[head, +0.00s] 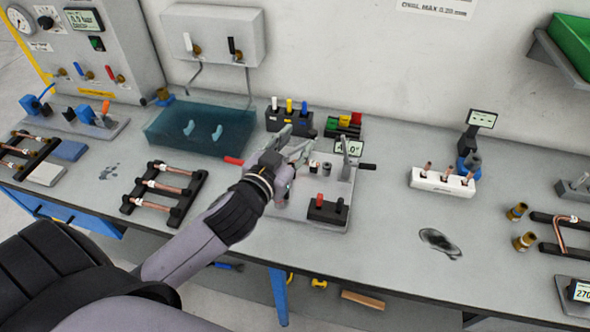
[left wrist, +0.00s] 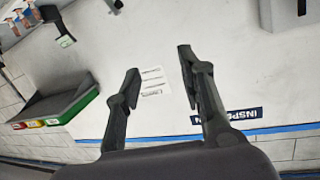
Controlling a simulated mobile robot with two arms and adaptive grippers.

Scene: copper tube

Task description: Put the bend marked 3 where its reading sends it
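My left gripper (head: 292,148) is over the bench fixture (head: 312,205) in the middle of the bench. In the left wrist view its two fingers (left wrist: 157,62) stand apart with nothing between them. Short copper pieces (head: 448,173) stand in a white block right of the fixture. A bent copper tube (head: 560,232) sits on a black rack at the right edge. I cannot read a mark 3 on any of them. A small display (head: 482,119) stands on a dark post behind the white block; its reading is too small to tell. My right gripper is not in view.
Black racks with copper tubes (head: 165,188) lie at the left. A teal tank (head: 200,128) and a block with coloured handles (head: 289,120) are at the back. Brass fittings (head: 524,241) stand at right. The bench between fixture and white block is mostly clear.

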